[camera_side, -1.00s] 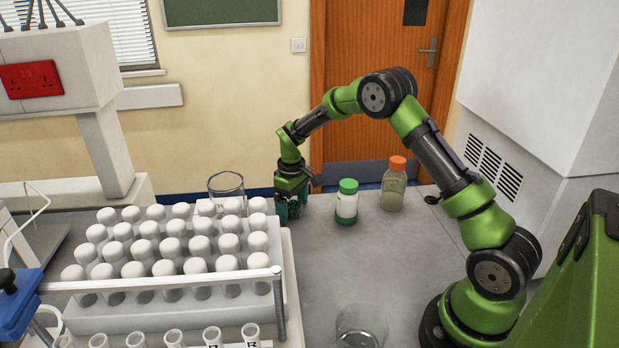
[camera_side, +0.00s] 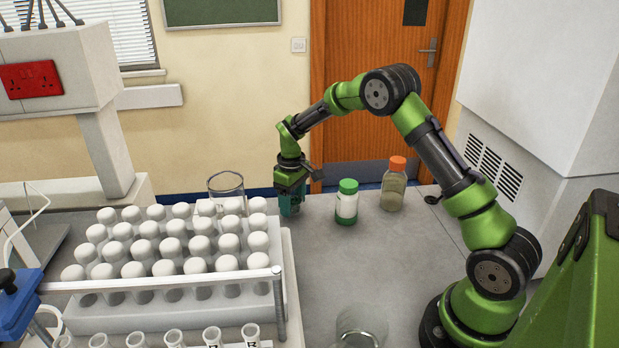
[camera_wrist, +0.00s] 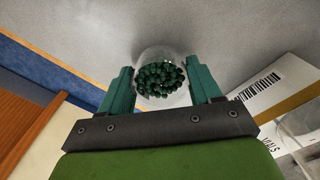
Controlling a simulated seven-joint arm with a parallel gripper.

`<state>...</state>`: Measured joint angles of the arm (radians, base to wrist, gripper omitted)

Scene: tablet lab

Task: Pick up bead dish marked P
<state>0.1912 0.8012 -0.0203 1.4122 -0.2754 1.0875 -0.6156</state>
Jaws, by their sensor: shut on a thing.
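A clear round dish of dark green beads (camera_wrist: 160,80) sits between the two green fingers of my gripper (camera_wrist: 163,85) in the wrist view. The fingers are shut on its sides. In the side view my gripper (camera_side: 291,205) points down at the back of the bench, left of the green-capped bottle. The dish itself cannot be made out there. No letter P shows on the dish in either view.
A green-capped bottle (camera_side: 347,202) and an orange-capped bottle (camera_side: 394,185) stand right of my gripper. A glass beaker (camera_side: 226,184) and a rack of white-capped tubes (camera_side: 180,312) are to the left. Another glass vessel (camera_side: 361,328) stands in front. The bench middle is clear.

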